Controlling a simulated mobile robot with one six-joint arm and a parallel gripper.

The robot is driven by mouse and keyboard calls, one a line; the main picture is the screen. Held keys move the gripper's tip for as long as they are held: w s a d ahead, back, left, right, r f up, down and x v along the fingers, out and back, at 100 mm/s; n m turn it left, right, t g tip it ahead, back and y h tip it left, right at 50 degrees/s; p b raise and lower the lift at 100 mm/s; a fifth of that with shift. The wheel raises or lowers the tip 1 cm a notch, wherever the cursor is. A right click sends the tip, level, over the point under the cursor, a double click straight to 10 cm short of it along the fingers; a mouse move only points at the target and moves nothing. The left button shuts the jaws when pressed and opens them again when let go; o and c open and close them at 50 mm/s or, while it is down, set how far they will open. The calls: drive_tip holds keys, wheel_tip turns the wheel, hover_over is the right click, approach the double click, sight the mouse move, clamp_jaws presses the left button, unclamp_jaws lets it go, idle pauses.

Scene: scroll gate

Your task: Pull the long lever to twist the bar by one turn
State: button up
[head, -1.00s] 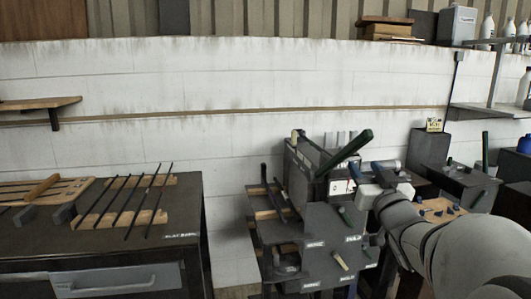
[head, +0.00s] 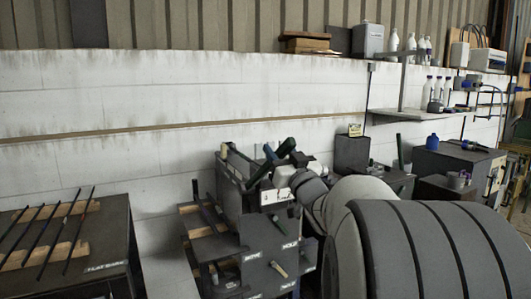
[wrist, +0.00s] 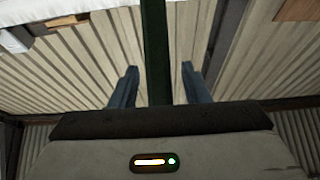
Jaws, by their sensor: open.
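The long lever (head: 286,147) is a dark green bar slanting up to the right from the dark machine with white labels. My gripper (head: 284,156) is at the lever's upper part, and its wrist hides some of the machine. In the wrist view, the lever (wrist: 155,45) runs upright between the two blue-grey fingers of my gripper (wrist: 159,67). The fingers are apart, with a visible gap on each side of the lever. The bar that the lever twists cannot be told apart here.
A dark table (head: 112,242) with thin black rods on wooden strips stands at left. A dark box (head: 352,152) and a grey bench (head: 455,160) stand at right. A shelf (head: 410,115) with bottles is on the white wall behind.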

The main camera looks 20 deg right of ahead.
clamp_jaws()
idle(0.4)
